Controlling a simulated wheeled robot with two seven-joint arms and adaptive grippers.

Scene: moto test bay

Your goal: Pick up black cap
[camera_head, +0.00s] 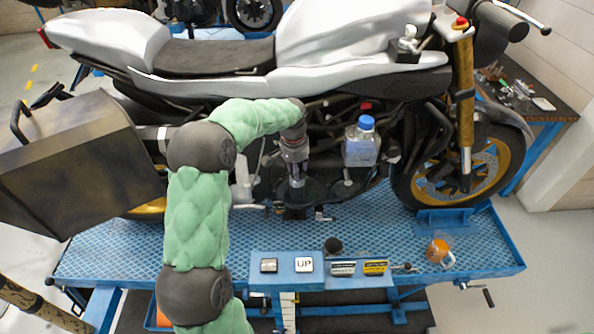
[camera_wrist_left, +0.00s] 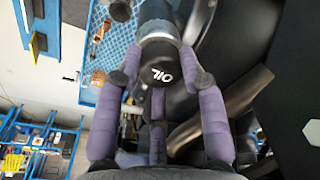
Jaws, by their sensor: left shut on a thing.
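The black cap (camera_wrist_left: 161,74) shows in the left wrist view with white "OIL" lettering on its round face. My left gripper (camera_wrist_left: 160,52) has purple padded fingers closed around the cap's sides. In the head view my left gripper (camera_head: 297,178) points down in front of the motorcycle's engine, and the cap cannot be made out there. Behind the cap in the wrist view is a dark round body; whether the cap touches it I cannot tell. My right gripper is in neither view.
The silver motorcycle (camera_head: 340,40) stands on a blue lift platform (camera_head: 480,228). A clear bottle with a blue cap (camera_head: 361,143) is right of my gripper. A dark side case (camera_head: 75,155) is left of my arm. An orange item (camera_head: 438,251) lies at the platform's front right.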

